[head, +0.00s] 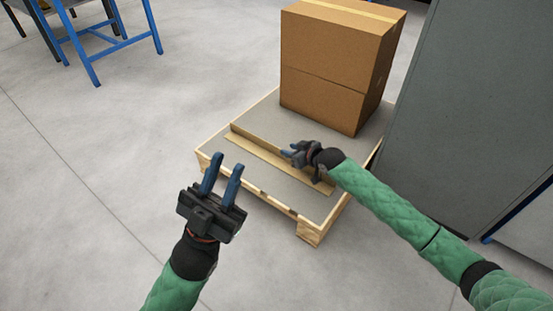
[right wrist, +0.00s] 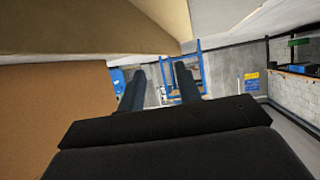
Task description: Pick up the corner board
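The corner board (head: 262,150) is a long tan angled strip lying on the pallet's grey top in the head view, running from upper left to lower right. My right gripper (head: 288,153) is over the right part of the board and hides some of it. In the right wrist view its dark fingers (right wrist: 160,80) stand apart, with floor and a blue frame showing between them. Contact with the board cannot be told. My left gripper (head: 222,174) is open and empty, in front of the pallet's left corner.
A large cardboard box (head: 335,62) stands at the back of the wooden pallet (head: 309,233). A grey cabinet (head: 465,110) is close on the right. A blue-legged table (head: 92,70) stands at the upper left. The floor on the left is clear.

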